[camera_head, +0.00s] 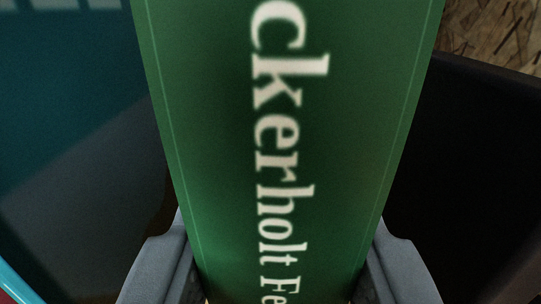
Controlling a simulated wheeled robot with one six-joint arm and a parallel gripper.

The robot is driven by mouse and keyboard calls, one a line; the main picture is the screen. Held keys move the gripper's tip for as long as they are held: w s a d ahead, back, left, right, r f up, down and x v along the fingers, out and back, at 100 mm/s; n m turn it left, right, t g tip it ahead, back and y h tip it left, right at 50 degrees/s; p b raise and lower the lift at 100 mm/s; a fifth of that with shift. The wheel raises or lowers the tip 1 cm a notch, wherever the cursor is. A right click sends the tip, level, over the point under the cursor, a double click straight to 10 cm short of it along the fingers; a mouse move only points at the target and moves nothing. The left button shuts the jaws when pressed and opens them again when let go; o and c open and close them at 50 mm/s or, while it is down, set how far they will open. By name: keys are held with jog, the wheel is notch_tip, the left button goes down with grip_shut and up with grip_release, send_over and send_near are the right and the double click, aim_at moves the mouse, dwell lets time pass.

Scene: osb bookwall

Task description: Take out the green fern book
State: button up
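The green book (350,90) fills the middle of the view, its spine facing me. White lettering runs down the spine and reads "ckerholt Fe", cut off at both ends. My gripper (275,285) has one grey finger on each side of the spine at the bottom of the view. Both fingers lie close against the book's sides and appear to be shut on it. The fingertips and the book's top and bottom ends are hidden or out of view.
A glossy teal surface (65,110) stands close on the left, with a light cyan edge at the lower left. A black surface (455,170) is on the right. Wood-chip board (500,32) shows at the upper right.

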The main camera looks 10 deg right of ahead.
jog(key=shift+s, duration=0.15)
jog(key=shift+s+a, duration=0.1)
jog(key=shift+s, duration=1.3)
jog(key=o, duration=1.2)
jog(key=shift+c, duration=0.6)
jog(key=shift+w, duration=0.1)
jog(key=shift+w, duration=0.9)
